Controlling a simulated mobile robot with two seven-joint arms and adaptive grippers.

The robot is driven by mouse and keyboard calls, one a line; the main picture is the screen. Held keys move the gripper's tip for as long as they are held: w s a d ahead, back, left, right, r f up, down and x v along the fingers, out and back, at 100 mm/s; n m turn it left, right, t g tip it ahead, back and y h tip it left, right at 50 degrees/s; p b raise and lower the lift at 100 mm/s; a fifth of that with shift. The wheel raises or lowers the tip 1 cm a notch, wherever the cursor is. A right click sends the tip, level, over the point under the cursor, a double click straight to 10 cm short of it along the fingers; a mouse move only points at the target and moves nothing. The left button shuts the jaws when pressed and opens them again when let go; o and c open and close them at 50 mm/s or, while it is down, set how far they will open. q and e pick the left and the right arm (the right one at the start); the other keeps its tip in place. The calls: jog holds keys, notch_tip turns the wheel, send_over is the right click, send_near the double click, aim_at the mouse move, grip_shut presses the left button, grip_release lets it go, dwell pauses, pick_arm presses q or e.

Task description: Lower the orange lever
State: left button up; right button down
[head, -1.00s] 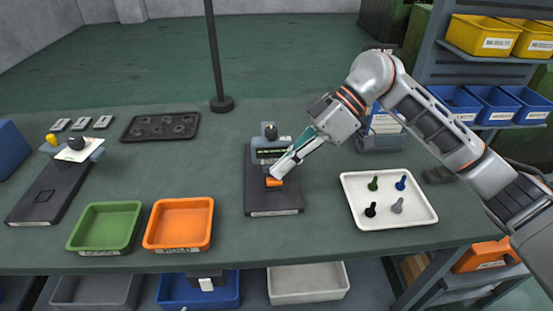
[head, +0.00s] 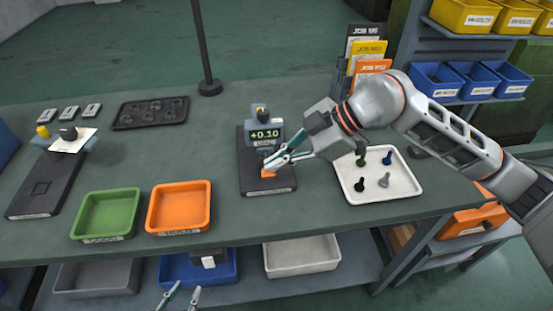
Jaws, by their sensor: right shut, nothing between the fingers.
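The orange lever (head: 268,173) is on a dark gauge device (head: 268,187) in the middle of the bench. Its lit display (head: 265,134) reads +0.10, with a knob on top. My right gripper (head: 270,166) reaches in from the right, with its fingertips at the lever and partly covering it. I cannot tell whether they touch. It is shut and holds nothing. My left gripper (head: 183,292) shows only its fingertips at the bottom edge, apart and empty, in front of the bench.
Green tray (head: 105,235) and orange tray (head: 179,231) stand left of the device. A white tray (head: 405,191) with several small coloured pieces lies under my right arm. A similar device (head: 40,190) stands far left, with a black tray (head: 151,113) behind.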

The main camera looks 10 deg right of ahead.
pick_arm(q)
jog(key=shift+r, duration=0.1)
pick_arm(e)
jog(key=shift+w+r, duration=0.1)
pick_arm(q)
jog(key=shift+w+r+p, duration=0.1)
jog(key=shift+r+p, duration=0.3)
jog(key=shift+r, duration=0.1)
pick_arm(e)
jog(key=shift+w+r, duration=0.25)
jog(key=shift+w, duration=0.3)
pick_arm(q)
jog(key=shift+r, duration=0.1)
pick_arm(e)
jog(key=shift+d+r, duration=0.1)
